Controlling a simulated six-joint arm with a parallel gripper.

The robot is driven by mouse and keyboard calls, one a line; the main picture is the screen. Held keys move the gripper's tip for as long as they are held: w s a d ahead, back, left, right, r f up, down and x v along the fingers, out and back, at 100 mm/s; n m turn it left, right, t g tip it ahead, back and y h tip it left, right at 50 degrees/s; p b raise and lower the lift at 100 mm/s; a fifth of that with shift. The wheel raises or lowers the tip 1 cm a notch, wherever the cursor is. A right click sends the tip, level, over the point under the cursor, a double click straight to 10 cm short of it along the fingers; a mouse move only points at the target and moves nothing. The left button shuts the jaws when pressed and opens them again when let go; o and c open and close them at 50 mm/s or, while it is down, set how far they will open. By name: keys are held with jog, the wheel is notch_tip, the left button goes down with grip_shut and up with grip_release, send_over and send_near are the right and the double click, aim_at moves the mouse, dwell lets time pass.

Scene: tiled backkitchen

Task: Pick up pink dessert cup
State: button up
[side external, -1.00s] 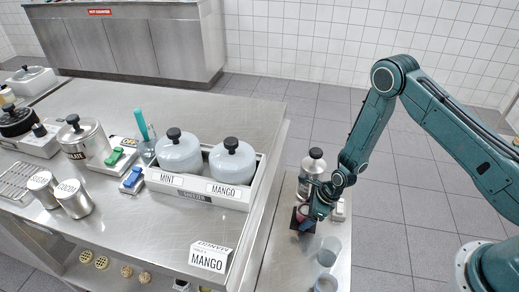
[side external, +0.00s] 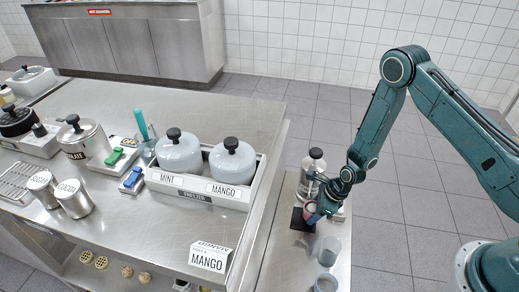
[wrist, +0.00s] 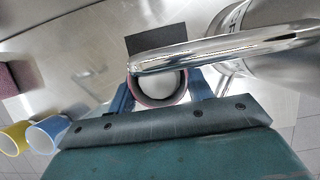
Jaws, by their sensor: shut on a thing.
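The pink dessert cup (side external: 310,206) is between the fingers of my gripper (side external: 315,212) over the small side table. In the wrist view, the cup (wrist: 138,97) shows its round pinkish rim and pale inside, with a blue finger on either side. My gripper (wrist: 160,100) is shut on it. A metal spout crosses in front of the cup's far rim in that view. The cup's underside is hidden, and I cannot tell how high it is above the table.
A black pad (side external: 298,221) lies just left of the cup. A metal pump bottle (side external: 313,160) stands close behind, its spout (wrist: 220,50) over the cup. Cups (side external: 330,250) stand in front; yellow (wrist: 14,140) and blue (wrist: 46,135) ones show in the wrist view.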

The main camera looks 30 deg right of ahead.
jog(key=s+d+r, duration=0.6)
jog(key=s+d, duration=0.2)
jog(key=shift+s+d+r, duration=0.15)
jog(key=shift+s+d, duration=0.1)
jog(key=shift+s, duration=0.05)
jog(key=shift+w, duration=0.1)
dwell(0.4)
jog(key=w+a+r+n, duration=0.2)
jog(key=w+a+r, duration=0.7)
jog(key=a+r, duration=0.15)
jog(key=s+a+r+n+g+y, duration=0.15)
jog(key=a+r+n, duration=0.25)
jog(key=a+r, duration=0.6)
jog(key=s+a+r+n+g, duration=0.15)
jog(key=a+r+n, duration=0.5)
jog(key=r, duration=0.65)
jog(key=a+r+m, duration=0.2)
jog(key=a+r, duration=0.1)
jog(key=a, duration=0.7)
jog(key=a+r+m, duration=0.2)
jog(key=a+r, duration=0.1)
jog(key=a, duration=0.8)
jog(key=shift+n, duration=0.25)
jog(key=f, duration=1.9)
jog(key=shift+w+d+f, duration=0.15)
jog(key=shift+d+f, duration=0.05)
jog(key=shift+f, duration=0.15)
